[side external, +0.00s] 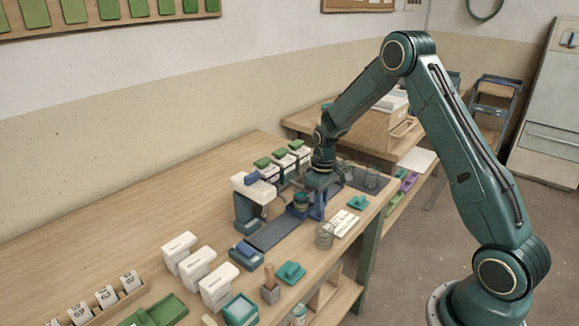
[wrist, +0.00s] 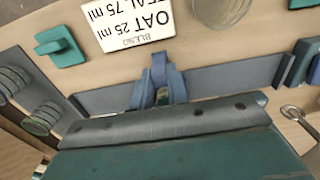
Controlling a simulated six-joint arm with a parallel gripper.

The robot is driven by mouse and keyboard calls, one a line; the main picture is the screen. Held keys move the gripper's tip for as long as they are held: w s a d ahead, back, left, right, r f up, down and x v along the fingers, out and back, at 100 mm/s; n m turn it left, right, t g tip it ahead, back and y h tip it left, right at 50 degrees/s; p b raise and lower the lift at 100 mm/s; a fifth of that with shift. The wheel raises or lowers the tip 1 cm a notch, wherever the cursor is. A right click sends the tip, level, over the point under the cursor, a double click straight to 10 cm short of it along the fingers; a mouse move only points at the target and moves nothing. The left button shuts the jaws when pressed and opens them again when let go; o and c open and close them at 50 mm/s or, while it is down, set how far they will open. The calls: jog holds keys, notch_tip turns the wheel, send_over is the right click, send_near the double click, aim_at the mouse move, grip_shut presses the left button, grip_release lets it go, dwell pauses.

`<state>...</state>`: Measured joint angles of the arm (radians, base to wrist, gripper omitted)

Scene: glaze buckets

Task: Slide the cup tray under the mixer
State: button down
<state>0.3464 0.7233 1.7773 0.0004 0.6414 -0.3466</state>
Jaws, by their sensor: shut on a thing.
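The mixer (side external: 249,190), with a white head and a blue-grey column, stands on the bench in the side view. A dark rail (side external: 278,232) runs along the bench in front of it; it also shows in the wrist view (wrist: 222,80). The blue cup tray (side external: 296,212) sits at the rail's far part, to the right of the mixer head, with a dark green cup (side external: 301,198) on it. My gripper (side external: 317,212) points down beside the tray and is shut on a blue part of it. In the wrist view my gripper (wrist: 162,95) hides most of the tray and the cup.
A printed card (wrist: 128,24) lies near the rail. A glass jar (side external: 324,236) and teal lids (side external: 290,272) stand towards the bench front. White containers (side external: 196,268) stand at the near left; green-lidded ones (side external: 279,168) stand behind.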

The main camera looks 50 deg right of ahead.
jog(key=shift+a, duration=0.15)
jog(key=shift+w+a+r, duration=0.1)
jog(key=shift+a, duration=5.35)
jog(key=shift+a, duration=2.3)
jog(key=c, duration=1.5)
grip_release()
jog(key=shift+o, duration=0.2)
